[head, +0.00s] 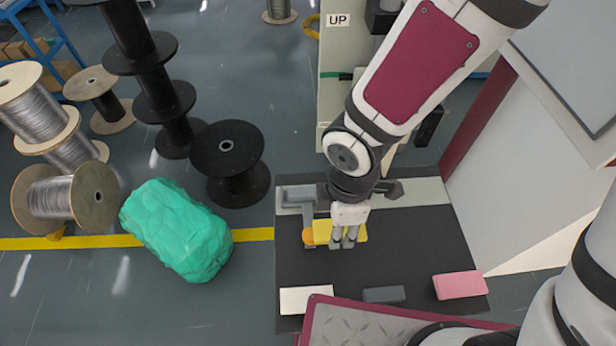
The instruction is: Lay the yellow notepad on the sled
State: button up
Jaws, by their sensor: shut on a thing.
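The yellow notepad (324,231) is at my gripper over the dark table, left of its middle. My gripper (345,243) points down and is shut on the notepad, which shows on both sides of the fingers. I cannot tell how high the notepad is held. A grey angled piece (296,194) at the table's back left may be the sled, but I cannot tell for sure. An orange round thing (308,236) is close to the notepad's left end.
On the dark table (430,240), a white block (306,299), a grey block (384,294) and a pink block (460,285) lie along the front. The table's right middle is clear. A green wrapped bundle (177,230) and cable spools (230,160) stand on the floor at left.

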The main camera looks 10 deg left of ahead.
jog(key=shift+w+a+f+b, duration=0.3)
jog(key=shift+w+b, duration=0.15)
jog(key=shift+b, duration=0.7)
jog(key=shift+b, duration=0.35)
send_over(307, 191)
jog(key=shift+s+f, duration=0.1)
jog(key=shift+f, duration=0.35)
jog(key=shift+f+p, duration=0.3)
jog(key=shift+f, duration=1.45)
jog(key=shift+f, duration=0.1)
jog(key=shift+f, duration=0.15)
jog(key=o, duration=1.2)
jog(key=shift+c, duration=0.2)
notch_tip(307, 191, up, 12)
jog(key=shift+r, duration=0.25)
